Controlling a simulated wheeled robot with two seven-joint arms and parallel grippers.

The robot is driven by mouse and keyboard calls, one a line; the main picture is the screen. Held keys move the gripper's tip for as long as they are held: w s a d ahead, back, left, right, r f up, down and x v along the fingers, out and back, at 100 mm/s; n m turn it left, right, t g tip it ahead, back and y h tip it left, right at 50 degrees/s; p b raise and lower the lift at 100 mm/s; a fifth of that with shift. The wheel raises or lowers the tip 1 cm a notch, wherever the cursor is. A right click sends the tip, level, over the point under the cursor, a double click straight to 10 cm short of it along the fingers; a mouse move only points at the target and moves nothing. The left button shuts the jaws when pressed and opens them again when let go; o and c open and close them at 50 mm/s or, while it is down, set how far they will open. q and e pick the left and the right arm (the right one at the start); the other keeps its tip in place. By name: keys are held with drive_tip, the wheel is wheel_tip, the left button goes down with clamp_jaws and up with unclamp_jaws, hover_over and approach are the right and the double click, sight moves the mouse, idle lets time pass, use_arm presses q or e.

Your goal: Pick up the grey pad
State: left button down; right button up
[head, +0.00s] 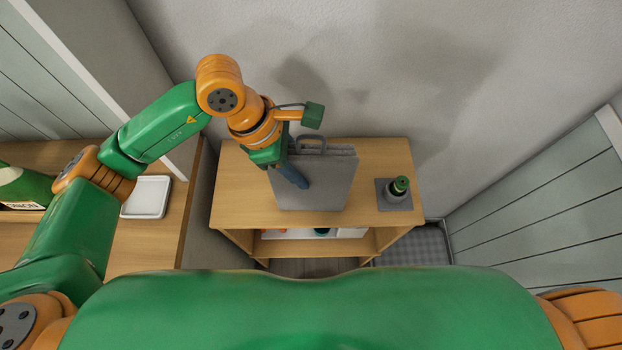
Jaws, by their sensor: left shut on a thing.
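The grey pad (330,186) is a flat, folded-looking grey piece with a loop handle at its upper edge. It is over the top of the wooden shelf unit, near the middle. My left gripper (300,182) reaches down over its left part and is shut on it. The gripper hides part of the pad's left side. I cannot tell whether the pad touches the wood or is a little above it. My right gripper is out of the picture.
A small dark green-topped bottle (399,187) stands on a grey square base at the right of the wooden shelf unit (240,200). A white tray (146,197) and a green package (22,187) are on the wooden surface at left. A wall stands close behind.

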sight(294, 156)
use_arm(q)
drive_tip(key=shift+r+b, duration=0.3)
drive_tip(key=shift+b, duration=0.2)
drive_tip(key=r+b, duration=0.1)
drive_tip(key=s+r+b, duration=0.1)
drive_tip(key=r, duration=0.1)
drive_tip(key=shift+d+r, duration=0.15)
drive_tip(key=shift+r, duration=0.05)
drive_tip(key=s+d+r+b, duration=0.2)
drive_tip(key=s+r+b, duration=0.1)
drive_tip(key=s+r, duration=0.6)
drive_tip(key=s, duration=0.3)
drive_tip(key=shift+s+d+b, duration=0.2)
drive_tip(key=shift+s+b, duration=0.2)
